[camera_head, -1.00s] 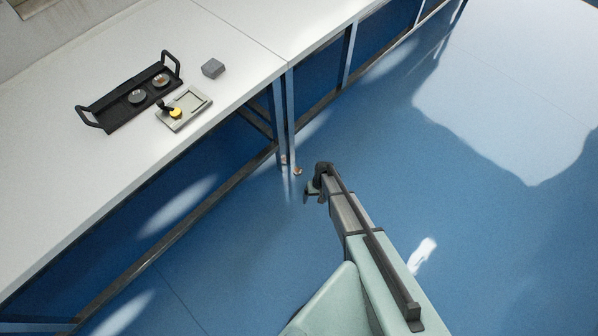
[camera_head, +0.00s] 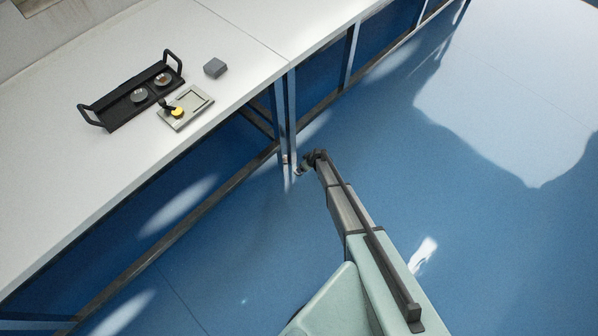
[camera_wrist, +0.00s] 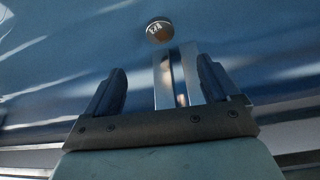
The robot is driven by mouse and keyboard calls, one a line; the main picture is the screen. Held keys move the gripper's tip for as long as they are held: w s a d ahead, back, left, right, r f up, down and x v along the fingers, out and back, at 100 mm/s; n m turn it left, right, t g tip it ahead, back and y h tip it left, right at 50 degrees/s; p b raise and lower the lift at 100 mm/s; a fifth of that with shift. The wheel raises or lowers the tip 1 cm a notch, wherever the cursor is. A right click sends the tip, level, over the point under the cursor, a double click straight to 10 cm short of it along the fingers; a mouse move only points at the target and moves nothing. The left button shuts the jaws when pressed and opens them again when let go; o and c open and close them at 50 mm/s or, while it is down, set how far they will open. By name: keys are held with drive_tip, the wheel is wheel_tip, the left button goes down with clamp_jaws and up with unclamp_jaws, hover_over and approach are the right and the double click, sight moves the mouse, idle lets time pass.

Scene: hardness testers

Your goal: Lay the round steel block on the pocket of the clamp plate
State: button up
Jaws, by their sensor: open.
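Two round, shiny metal blocks sit in the black two-handled tray (camera_head: 112,117) on the white bench. The nearer round block (camera_head: 139,96) looks plain grey, and the farther round block (camera_head: 163,79) has a reddish tint. The clamp plate (camera_head: 179,126) lies just right of the tray. It has a framed square pocket (camera_head: 195,101) with nothing seen in it, and a yellow-and-black clamp knob (camera_head: 177,112). My gripper (camera_head: 305,163) is off the bench, over the blue floor near the bench legs. In the wrist view my gripper (camera_wrist: 160,82) is open with nothing between its fingers.
A small grey block (camera_head: 215,68) stands on the bench right of the tray. The bench's front edge and metal legs (camera_head: 290,130) lie between my gripper and the plate. A round shiny thing (camera_wrist: 159,30) and a metal post (camera_wrist: 178,75) show beyond the fingers.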

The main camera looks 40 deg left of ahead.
drive_tip(key=x, duration=0.7)
drive_tip(key=shift+a+f, duration=0.1)
drive_tip(key=shift+f, duration=0.2)
drive_tip(key=shift+d+x, duration=0.15)
drive_tip(key=shift+x, duration=1.3)
drive_tip(key=shift+d+x, duration=0.15)
drive_tip(key=shift+x, duration=1.35)
drive_tip(key=shift+s, duration=0.1)
